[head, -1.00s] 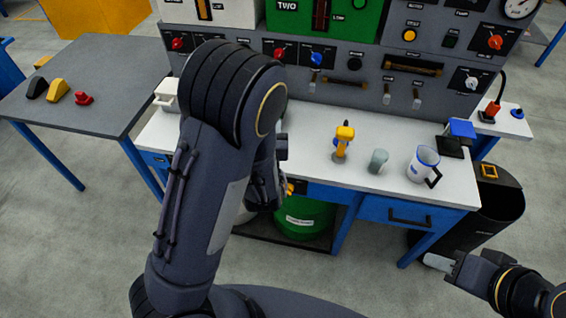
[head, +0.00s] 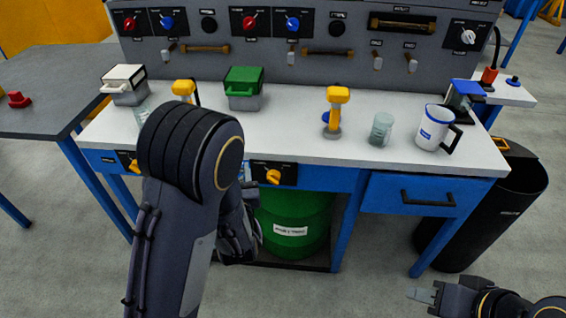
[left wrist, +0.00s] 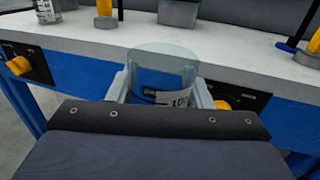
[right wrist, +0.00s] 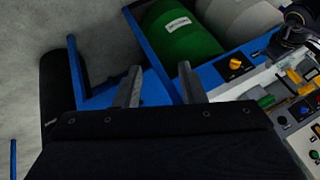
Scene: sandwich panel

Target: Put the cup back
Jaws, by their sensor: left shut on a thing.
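A clear cup (left wrist: 165,72) with a printed label stands between the fingers of my left gripper (left wrist: 160,92) in the left wrist view. The gripper is shut on it, in front of the white bench's edge. In the head view my left forearm hides most of that hand and the cup. Another clear cup (head: 381,130) stands on the bench, beside a white and blue mug (head: 437,128). My right gripper (head: 424,296) is low at the right, away from the bench. Its fingers (right wrist: 160,85) are apart and empty in the right wrist view.
The white bench (head: 290,135) also holds yellow-topped tools (head: 338,105), a green-lidded box (head: 243,88) and a white-lidded box (head: 125,85). Another clear vessel is partly hidden behind my arm. A control panel rises behind. A black bin (head: 500,215) stands at the right.

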